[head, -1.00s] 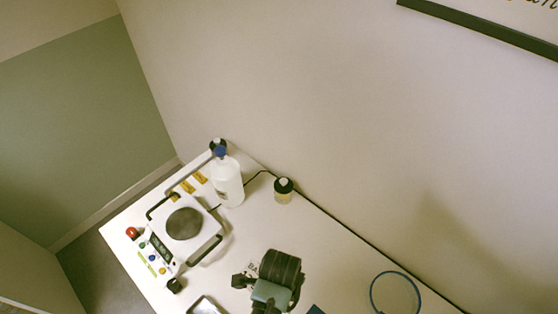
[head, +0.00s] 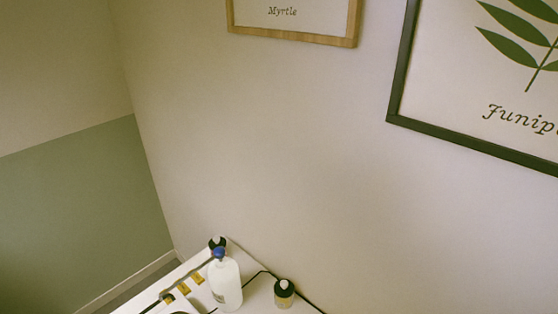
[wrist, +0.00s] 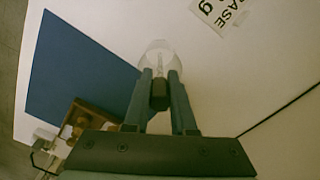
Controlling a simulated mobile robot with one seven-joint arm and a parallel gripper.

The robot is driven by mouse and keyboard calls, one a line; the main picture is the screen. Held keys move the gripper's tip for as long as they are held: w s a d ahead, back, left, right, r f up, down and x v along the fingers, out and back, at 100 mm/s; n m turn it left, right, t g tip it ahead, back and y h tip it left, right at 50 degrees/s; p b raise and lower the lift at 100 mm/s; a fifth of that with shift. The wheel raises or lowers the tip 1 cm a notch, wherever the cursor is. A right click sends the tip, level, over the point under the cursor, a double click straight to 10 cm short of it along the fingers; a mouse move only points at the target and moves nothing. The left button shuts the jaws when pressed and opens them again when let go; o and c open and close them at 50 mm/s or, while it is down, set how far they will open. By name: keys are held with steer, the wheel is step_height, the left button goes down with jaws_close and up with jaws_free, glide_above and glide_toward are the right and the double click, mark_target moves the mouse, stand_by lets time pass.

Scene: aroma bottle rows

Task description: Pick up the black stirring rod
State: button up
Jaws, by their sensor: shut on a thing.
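My gripper (wrist: 160,78) shows in the wrist view, with its two fingers closed on a small dark piece (wrist: 159,93). The piece looks like part of the black stirring rod, but most of it is hidden and I cannot make out its full length. A clear round glass vessel (wrist: 157,50) shows just beyond the fingertips. I cannot tell whether the held piece is inside it or in front of it. The head view does not show my gripper or the rod.
A blue mat (wrist: 75,72) lies on the white table, with a wooden rack of small bottles (wrist: 92,122) at its lower edge. A printed label (wrist: 222,12) lies at the top. The head view shows a white wash bottle (head: 226,284) and a dark-capped bottle (head: 284,294).

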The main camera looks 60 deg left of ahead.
steer(key=shift+r, duration=0.1)
jaws_close()
step_height(320, 180, up, 10)
steer(key=shift+f, duration=0.1)
stand_by(0.5)
